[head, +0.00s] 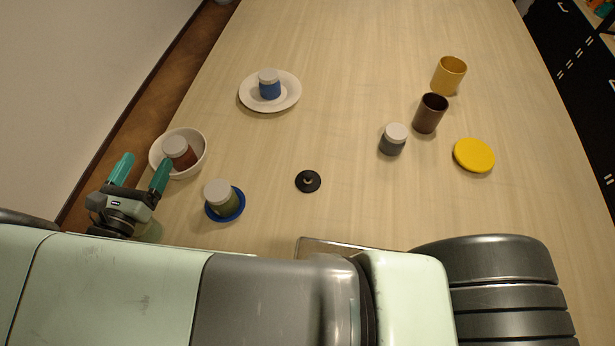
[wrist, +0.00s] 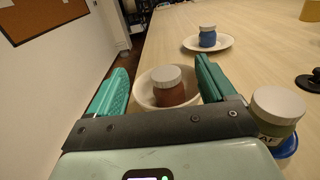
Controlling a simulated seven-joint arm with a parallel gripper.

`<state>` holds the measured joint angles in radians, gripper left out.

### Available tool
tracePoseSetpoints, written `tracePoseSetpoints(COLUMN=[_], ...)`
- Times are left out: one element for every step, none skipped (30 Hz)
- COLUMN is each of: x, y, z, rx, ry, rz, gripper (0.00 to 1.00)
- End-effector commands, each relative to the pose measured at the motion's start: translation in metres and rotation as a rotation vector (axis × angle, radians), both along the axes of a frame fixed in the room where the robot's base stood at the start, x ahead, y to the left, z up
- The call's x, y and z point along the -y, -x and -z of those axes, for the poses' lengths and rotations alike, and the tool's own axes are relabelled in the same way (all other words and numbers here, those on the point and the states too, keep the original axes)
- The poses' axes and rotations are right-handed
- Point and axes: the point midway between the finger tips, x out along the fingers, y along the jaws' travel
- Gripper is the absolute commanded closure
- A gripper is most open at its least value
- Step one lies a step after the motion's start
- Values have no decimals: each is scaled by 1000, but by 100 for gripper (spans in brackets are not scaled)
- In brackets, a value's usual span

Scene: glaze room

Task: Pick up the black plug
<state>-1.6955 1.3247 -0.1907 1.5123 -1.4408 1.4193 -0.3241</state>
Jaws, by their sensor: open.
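The black plug (head: 308,181) is a small round black disc with a raised middle, lying on the table near the centre of the head view. In the wrist view it shows at the right edge (wrist: 309,81), partly cut off. My gripper (head: 142,168) has teal fingers and is open and empty. It is at the left edge of the table, well left of the plug. In the wrist view its fingers (wrist: 160,78) frame the white bowl and its jar.
A white bowl (head: 199,161) holds a brown jar. A green jar (head: 222,198) on a blue saucer (head: 241,203) stands between gripper and plug. A blue jar (head: 269,86) sits on a white plate (head: 290,101). Right are a grey jar (head: 392,143), cups (head: 430,116) and a yellow disc (head: 474,155).

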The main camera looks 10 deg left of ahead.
Motion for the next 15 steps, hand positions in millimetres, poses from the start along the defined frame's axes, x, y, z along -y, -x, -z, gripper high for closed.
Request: tracePoseSetpoints(x=[0,0,0,0,0,0,0,0,0,0,0,0,1,3,9], y=[0,0,0,0,0,0,0,0,0,0,0,0,-1,-3,-10], z=[0,0,0,0,0,0,0,0,0,0,0,0,0,-1,-2], rx=[0,0,0,0,0,0,0,0,0,0,0,0,-1,-3,-11], ry=[0,0,0,0,0,0,0,0,0,0,0,0,-1,-2,-6], rz=[0,0,0,0,0,0,0,0,0,0,0,0,4,14,41], gripper=[23,27,33,38,42,45,45,45,45,45,45,45,45,45,45])
